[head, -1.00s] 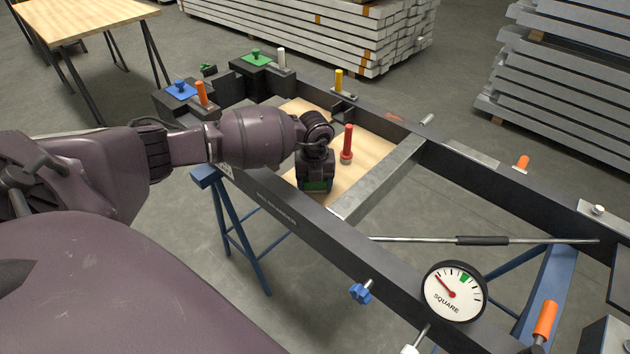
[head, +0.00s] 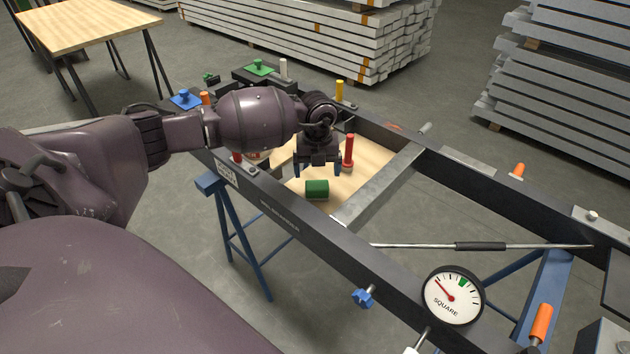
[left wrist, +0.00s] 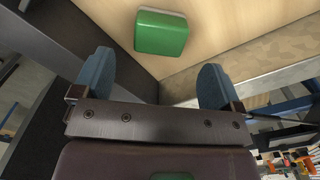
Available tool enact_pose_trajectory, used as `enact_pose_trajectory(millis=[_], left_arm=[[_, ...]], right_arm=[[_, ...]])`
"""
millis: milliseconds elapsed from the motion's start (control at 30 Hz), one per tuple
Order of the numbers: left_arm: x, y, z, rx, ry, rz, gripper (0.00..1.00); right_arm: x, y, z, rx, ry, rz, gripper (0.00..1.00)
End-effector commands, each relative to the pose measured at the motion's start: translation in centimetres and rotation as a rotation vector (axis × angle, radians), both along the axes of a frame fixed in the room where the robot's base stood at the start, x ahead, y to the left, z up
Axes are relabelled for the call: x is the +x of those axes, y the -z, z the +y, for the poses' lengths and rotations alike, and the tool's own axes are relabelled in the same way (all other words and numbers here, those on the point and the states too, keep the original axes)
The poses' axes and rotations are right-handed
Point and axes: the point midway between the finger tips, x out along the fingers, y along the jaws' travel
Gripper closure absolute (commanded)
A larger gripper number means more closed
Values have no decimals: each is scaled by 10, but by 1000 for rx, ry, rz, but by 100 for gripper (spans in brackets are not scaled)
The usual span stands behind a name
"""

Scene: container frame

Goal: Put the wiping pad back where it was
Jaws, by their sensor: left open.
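The wiping pad (head: 317,190) is a small green block with a pale underside. It lies on the light wooden board (head: 355,185) inside the dark frame, near the frame's front rail. My left gripper (head: 317,170) is open and empty, above and just behind the pad in the head view. In the left wrist view the pad (left wrist: 162,33) lies on the board beyond the gap between the two blue fingertips (left wrist: 155,75), apart from them. My right gripper is not in view.
A red-handled post (head: 348,152) stands on the board close to the right of my left gripper. A grey crossbar (head: 382,185) bounds the board on the right. The dark front rail (head: 310,235) runs nearby. A SQUARE dial (head: 452,295) sits at the front right.

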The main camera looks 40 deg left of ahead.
Motion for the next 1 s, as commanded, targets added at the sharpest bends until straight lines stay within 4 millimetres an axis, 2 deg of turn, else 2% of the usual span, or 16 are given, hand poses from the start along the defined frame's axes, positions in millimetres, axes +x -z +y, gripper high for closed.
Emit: enact_pose_trajectory(millis=[33, 100, 300, 1000], left_arm=[[1, -13, 0, 1, 1, -6, 9], [1, -24, 0, 0, 1, -4, 9], [0, -42, 0, 1, 0, -1, 9], [0, -45, 0, -1, 0, 2, 9]], right_arm=[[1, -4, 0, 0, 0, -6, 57], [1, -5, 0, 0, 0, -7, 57], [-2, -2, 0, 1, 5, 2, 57], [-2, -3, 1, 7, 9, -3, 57]])
